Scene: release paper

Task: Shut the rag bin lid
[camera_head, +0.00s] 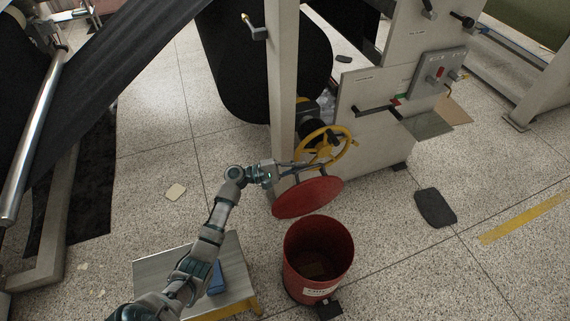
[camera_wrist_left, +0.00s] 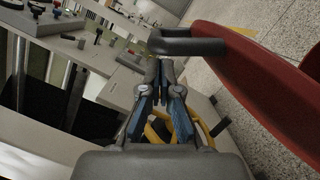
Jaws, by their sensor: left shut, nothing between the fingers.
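The red rag bin (camera_head: 303,283) stands on the floor at lower centre in the head view, its mouth open and its inside dark. Its red round lid (camera_head: 308,198) is raised and tilted behind the bin. The lid also shows at the right of the left wrist view (camera_wrist_left: 265,95), with a dark bar handle (camera_wrist_left: 190,46) on it. My left gripper (camera_head: 290,168) is by the upper edge of the lid. In the wrist view its fingertips (camera_wrist_left: 159,75) are shut and empty, close to the handle; I cannot tell whether they touch it. My right gripper is not in view.
A yellow handwheel (camera_head: 345,150) on the grey machine (camera_head: 372,135) is close behind the lid. A low metal step (camera_head: 160,262) with a blue item (camera_head: 217,280) stands below my left arm. Open floor lies right of the bin, with a dark mat (camera_head: 435,207).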

